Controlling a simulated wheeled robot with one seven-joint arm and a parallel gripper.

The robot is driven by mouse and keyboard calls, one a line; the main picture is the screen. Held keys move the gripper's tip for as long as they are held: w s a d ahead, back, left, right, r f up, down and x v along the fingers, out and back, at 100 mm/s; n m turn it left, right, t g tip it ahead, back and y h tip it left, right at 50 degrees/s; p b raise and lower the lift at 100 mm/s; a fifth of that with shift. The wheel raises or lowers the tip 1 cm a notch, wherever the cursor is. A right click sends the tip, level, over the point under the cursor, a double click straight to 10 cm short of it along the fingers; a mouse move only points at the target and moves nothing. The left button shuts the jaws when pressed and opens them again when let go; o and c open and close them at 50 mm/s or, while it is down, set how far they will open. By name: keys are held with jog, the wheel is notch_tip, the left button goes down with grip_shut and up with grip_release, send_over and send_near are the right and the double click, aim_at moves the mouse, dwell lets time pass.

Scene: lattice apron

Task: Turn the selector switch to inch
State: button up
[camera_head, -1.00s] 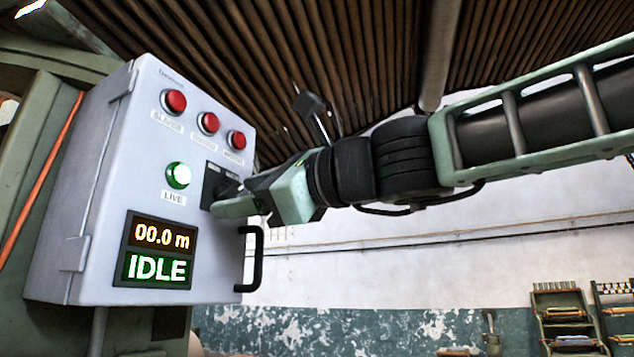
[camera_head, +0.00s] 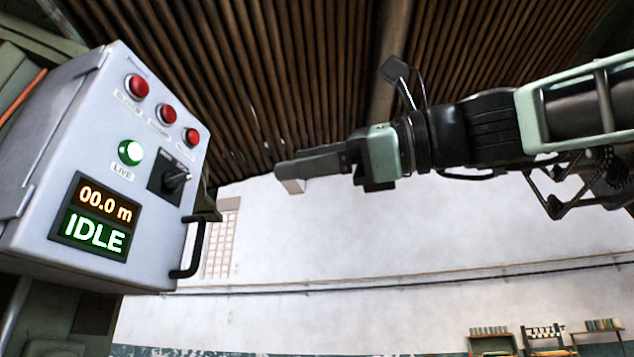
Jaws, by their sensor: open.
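The selector switch (camera_head: 176,182) is a black knob on a dark square plate, at the right side of the grey control box's front. Its lever points to the right and slightly up. The small labels above it are too small to read. My gripper (camera_head: 285,175) is well to the right of the box, apart from the switch and holding nothing. Its fingers point left toward the box. The control box (camera_head: 60,150) stands at the left of the view.
The box carries several red lamps or buttons (camera_head: 137,86), a lit green LIVE lamp (camera_head: 130,152) and a display (camera_head: 95,217) reading 00.0 m and IDLE. A black handle (camera_head: 190,248) sticks out at its lower right. Open air lies between box and gripper.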

jog(key=shift+s+d+b, duration=0.2)
jog(key=shift+d+b, duration=0.2)
jog(key=shift+d, duration=0.05)
dwell(0.5)
